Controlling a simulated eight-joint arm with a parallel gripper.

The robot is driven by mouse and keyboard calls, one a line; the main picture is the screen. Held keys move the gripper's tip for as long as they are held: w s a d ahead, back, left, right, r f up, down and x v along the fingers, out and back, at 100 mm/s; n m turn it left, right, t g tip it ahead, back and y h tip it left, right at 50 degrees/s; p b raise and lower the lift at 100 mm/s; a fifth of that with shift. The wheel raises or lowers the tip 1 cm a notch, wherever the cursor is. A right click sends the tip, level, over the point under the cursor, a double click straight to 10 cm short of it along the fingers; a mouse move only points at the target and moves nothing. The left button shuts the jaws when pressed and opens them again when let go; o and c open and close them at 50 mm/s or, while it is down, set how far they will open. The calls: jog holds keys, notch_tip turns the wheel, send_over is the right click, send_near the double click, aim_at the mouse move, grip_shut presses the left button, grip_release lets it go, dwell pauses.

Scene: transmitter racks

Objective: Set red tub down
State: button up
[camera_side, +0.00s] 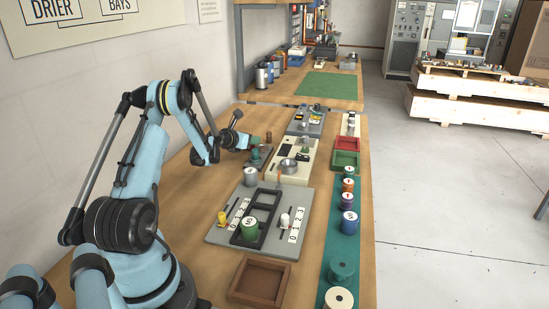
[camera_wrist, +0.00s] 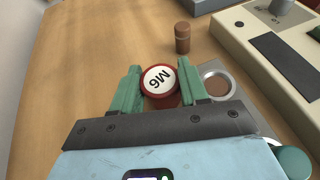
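The red tub (camera_wrist: 160,82) has a white lid marked M6, which faces my wrist camera. My gripper (camera_wrist: 160,85) has a green finger on each side of it and appears shut on it. A grey plate with a round, pale-rimmed recess (camera_wrist: 216,84) lies just right of the right finger. In the side view my gripper (camera_side: 257,146) is low over a small dark plate (camera_side: 264,153) beside the cream unit. The tub cannot be made out clearly there, and its height above the surface is hard to tell.
A brown cylinder (camera_wrist: 182,38) stands just beyond the tub. The cream unit (camera_wrist: 275,60) is to the right. Nearer the side camera are a grey panel (camera_side: 225,235) with tubs and levers, a wooden tray (camera_side: 262,280) and a green strip with several tubs. Bare bench lies left of my gripper.

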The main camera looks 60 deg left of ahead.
jog(key=shift+c, duration=1.4)
jog(key=shift+r, duration=0.15)
jog(key=shift+r, duration=0.6)
notch_tip(320, 180, up, 3)
jog(key=shift+f, duration=0.2)
jog(key=w+d+r+m+h, duration=0.1)
jog(key=d+r+h, duration=0.1)
jog(key=d+r, duration=0.6)
jog(key=w+d+r+m+t+h, duration=0.15)
jog(key=d+r, duration=0.25)
jog(key=d, duration=0.7)
jog(key=w+d+r+m+h, duration=0.1)
jog(key=w+d+r+m, duration=0.1)
jog(key=d+r, duration=0.6)
jog(key=s+d+r+m+h, duration=0.2)
jog(key=s+d+h, duration=0.1)
jog(key=d, duration=0.6)
jog(key=s+d+r+m+h, duration=0.2)
jog(key=s+d, duration=0.3)
jog(key=d, duration=0.5)
jog(key=shift+d+r+m+h, duration=0.15)
jog(key=shift+d+m+h, duration=0.2)
jog(key=shift+h, duration=0.1)
